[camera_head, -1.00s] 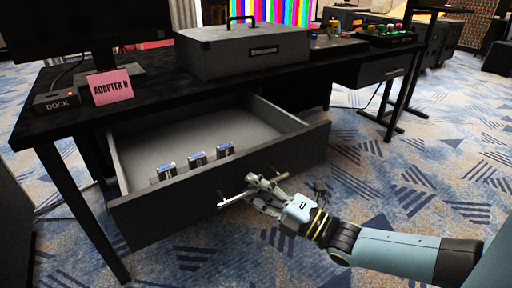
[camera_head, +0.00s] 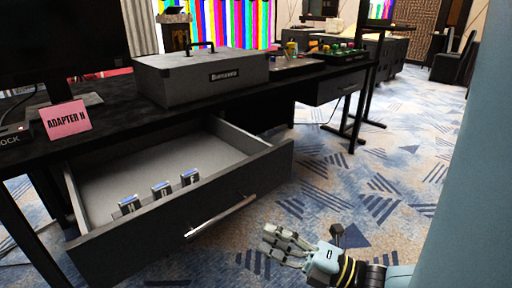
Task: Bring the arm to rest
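My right gripper (camera_head: 284,241) is at the bottom centre-right of the head view, its arm coming in from the lower right. It is in front of the open drawer (camera_head: 262,171), clear of the drawer's silver handle (camera_head: 222,216). Its fingers appear spread, with nothing visible between them. A large blue-grey part of my arm (camera_head: 465,170) fills the right edge of the picture. My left gripper is not in view.
The drawer hangs open under the black desk and holds three small blue-topped adapters (camera_head: 161,190). On the desk are a grey case (camera_head: 200,78), a pink "ADAPTER H" sign (camera_head: 68,119), a dock box (camera_head: 14,137) and a monitor (camera_head: 60,40). Carpet is clear at right.

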